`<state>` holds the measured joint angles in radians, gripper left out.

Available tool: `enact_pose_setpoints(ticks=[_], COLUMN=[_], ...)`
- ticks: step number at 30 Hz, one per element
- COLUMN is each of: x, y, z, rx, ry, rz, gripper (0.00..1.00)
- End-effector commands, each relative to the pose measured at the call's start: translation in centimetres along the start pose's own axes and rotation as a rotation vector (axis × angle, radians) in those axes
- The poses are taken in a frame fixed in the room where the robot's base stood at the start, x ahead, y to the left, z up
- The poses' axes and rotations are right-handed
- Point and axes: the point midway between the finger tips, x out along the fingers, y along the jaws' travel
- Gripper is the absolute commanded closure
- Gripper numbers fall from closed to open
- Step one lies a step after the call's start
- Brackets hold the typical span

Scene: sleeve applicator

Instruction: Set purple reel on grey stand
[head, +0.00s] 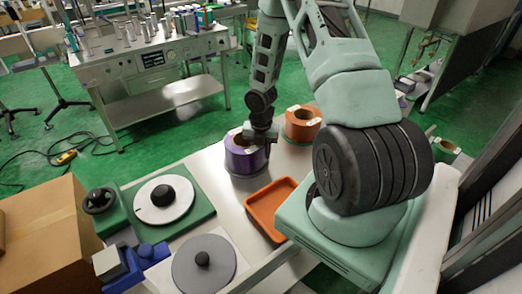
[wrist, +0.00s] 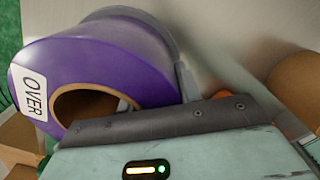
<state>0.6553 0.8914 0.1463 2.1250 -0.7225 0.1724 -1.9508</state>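The purple reel (head: 246,157) stands at the back of the table on a thin grey disc. In the wrist view the reel (wrist: 110,55) fills the upper left, with a white "OVER" label and a brown-lined hole. My gripper (head: 262,138) is over the reel's right side. In the wrist view one finger is at the hole's edge and the other is outside the wall, so the gripper (wrist: 155,93) straddles the wall. Whether the fingers press on it I cannot tell. A grey round stand (head: 203,272) with a black knob is at the front, empty.
An orange reel (head: 303,125) stands right of the purple one on a green disc. An orange tray (head: 270,208) lies between it and my base. A white disc (head: 164,207) on a green plate is left. A cardboard box (head: 45,230) stands at far left.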

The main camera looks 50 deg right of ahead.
Motion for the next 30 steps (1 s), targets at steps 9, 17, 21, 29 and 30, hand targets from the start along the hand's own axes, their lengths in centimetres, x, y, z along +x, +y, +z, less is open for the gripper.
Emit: enact_pose_setpoints(ticks=[9,17,21,29,30], x=[-4.1,-9.5,-11.3,-12.3,-12.5], y=[0.0,0.0,0.0,0.1,0.3], z=[0.2,0.1,0.1,-0.1,-0.3], rx=[0.004,0.003,0.003,0.001,0.007], ry=[-0.004,-0.004,-0.001,0.0,0.0], rz=[0.004,0.003,0.001,-0.001,-0.001], gripper=[0.66,0.66,0.66,0.66,0.66])
